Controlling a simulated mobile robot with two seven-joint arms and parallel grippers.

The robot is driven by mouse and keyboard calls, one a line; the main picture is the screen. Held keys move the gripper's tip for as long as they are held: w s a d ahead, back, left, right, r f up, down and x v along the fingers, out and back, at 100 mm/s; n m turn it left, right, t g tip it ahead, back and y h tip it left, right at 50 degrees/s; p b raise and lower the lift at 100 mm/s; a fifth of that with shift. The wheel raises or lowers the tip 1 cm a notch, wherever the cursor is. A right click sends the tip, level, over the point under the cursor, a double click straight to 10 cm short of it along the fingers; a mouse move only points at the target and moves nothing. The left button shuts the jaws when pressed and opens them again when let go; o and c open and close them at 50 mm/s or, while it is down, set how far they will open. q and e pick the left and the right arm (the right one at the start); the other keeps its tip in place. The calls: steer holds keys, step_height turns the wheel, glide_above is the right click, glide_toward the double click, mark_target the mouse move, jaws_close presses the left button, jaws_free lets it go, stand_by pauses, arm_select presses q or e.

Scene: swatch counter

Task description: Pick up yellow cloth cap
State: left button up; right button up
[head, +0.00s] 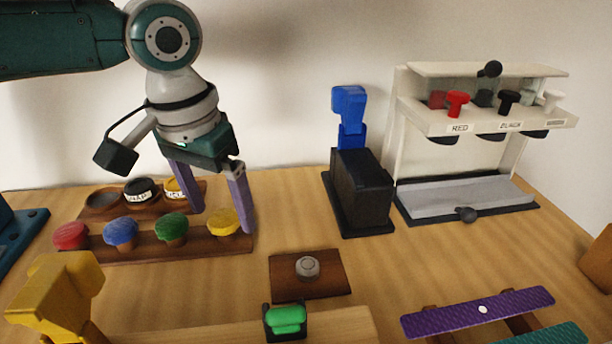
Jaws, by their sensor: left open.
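The yellow cloth cap (220,222) is a rounded yellow top at the right end of a row on a brown wooden rack (150,250). My left gripper (222,219) comes down from above with its two purple fingers apart. One fingertip is behind and left of the yellow cap, the other close at its right side. I cannot tell whether either touches it. The cap still sits on the rack. My right gripper does not show.
Green (171,227), blue (120,232) and red (71,236) caps share the rack. Behind are round labelled pots (141,190). A black block (362,185) with a blue top and a white dispenser (455,120) stand right. A yellow object (55,290) is front left.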

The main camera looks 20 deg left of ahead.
arm_select(q)
steer(key=shift+f, duration=0.15)
steer(key=c, duration=0.9)
